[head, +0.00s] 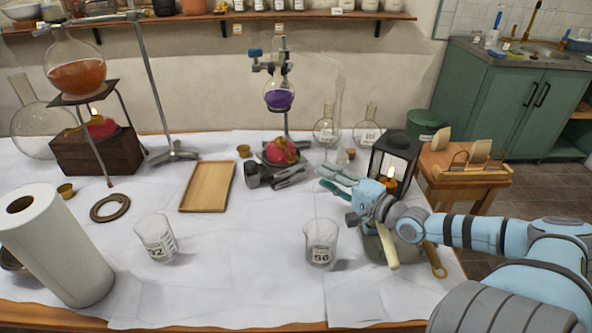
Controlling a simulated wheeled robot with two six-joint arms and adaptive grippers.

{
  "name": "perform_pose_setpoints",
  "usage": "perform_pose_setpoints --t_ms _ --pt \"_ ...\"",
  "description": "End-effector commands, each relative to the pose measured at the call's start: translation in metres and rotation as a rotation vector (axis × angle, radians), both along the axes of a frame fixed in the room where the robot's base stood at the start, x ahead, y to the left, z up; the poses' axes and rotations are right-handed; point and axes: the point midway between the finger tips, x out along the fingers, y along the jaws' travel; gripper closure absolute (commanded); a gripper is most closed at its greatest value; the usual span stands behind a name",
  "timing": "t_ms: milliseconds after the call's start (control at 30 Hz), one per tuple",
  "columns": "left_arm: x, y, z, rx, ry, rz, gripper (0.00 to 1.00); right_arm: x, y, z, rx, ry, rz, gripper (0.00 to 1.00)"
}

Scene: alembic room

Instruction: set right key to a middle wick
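A red lamp (281,150) with brass-coloured parts sits under the flask of purple liquid (279,97) at the back centre; I see no clear flame on it. Another red lamp (101,127) stands on a dark wooden box (97,152) at the left, with a small flame, under a flask of orange liquid (77,76). The wick keys are too small to make out, so their setting cannot be told. My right gripper (325,178) is open and empty, pointing left, to the right of and nearer than the purple-flask lamp, apart from it. My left gripper is not in view.
Dark metal pieces (290,178) lie in front of the purple-flask lamp. A black lantern (397,150) with a lit candle stands behind my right wrist. A beaker (320,243) stands in front. A wooden tray (207,187) lies left of centre. The cloth between tray and beaker is clear.

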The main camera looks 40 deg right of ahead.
Motion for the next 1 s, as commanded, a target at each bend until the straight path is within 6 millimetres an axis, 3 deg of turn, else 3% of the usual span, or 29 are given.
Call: perform_pose_setpoints --t_ms 33,100,267,500,900,1000 --pt "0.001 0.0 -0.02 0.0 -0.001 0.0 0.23 0.013 0.002 -0.008 0.005 -0.012 -0.001 0.7" --pt "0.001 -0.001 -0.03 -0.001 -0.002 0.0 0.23 0.028 0.004 -0.007 0.006 -0.011 0.0 0.7" --pt "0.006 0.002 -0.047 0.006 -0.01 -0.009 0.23 0.058 0.008 -0.006 0.006 -0.011 -0.001 0.7" --pt "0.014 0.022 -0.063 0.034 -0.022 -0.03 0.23 0.095 0.013 -0.005 0.007 -0.006 -0.001 0.7" --pt "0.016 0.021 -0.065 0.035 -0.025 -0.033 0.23 0.105 0.015 -0.003 0.001 -0.001 0.001 0.7" --pt "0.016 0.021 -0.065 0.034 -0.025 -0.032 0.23 0.105 0.015 -0.003 0.001 -0.001 0.001 0.84"
